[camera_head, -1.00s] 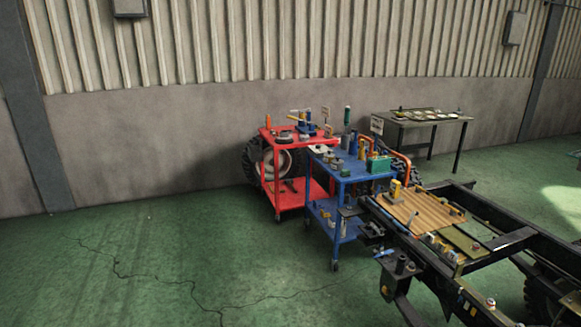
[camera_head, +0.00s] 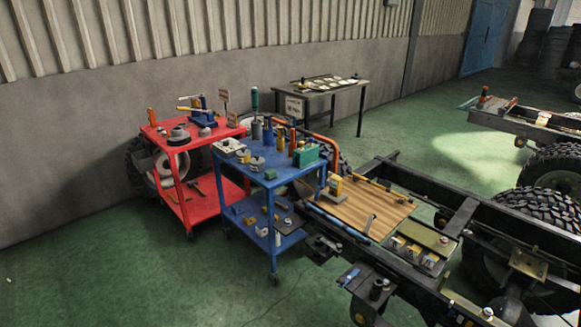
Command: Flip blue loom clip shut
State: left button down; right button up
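A small blue piece, which looks like the blue loom clip (camera_head: 348,276), sits on the near outer side of the dark chassis frame (camera_head: 420,285), at the lower middle of the head view. It is too small to tell whether its flap is open or shut. A dark cylindrical part (camera_head: 377,290) on a bracket is just to its right. Neither of my grippers is in view.
A blue cart (camera_head: 262,178) with parts stands left of the chassis frame, with a red cart (camera_head: 193,209) behind it. A wooden board (camera_head: 362,207) lies across the frame. A dark table (camera_head: 345,90) stands by the wall. Green floor is clear at lower left.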

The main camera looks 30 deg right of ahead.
aim_at(318, 188)
jog(key=i+l+z, duration=0.1)
jog(key=i+z, duration=0.6)
jog(key=i, duration=0.15)
jog(key=i+j+z, duration=0.2)
jog(key=i+z, duration=0.55)
jog(key=i, duration=0.25)
jog(key=i+z, duration=0.35)
jog(key=i, duration=0.3)
jog(key=u, duration=9.35)
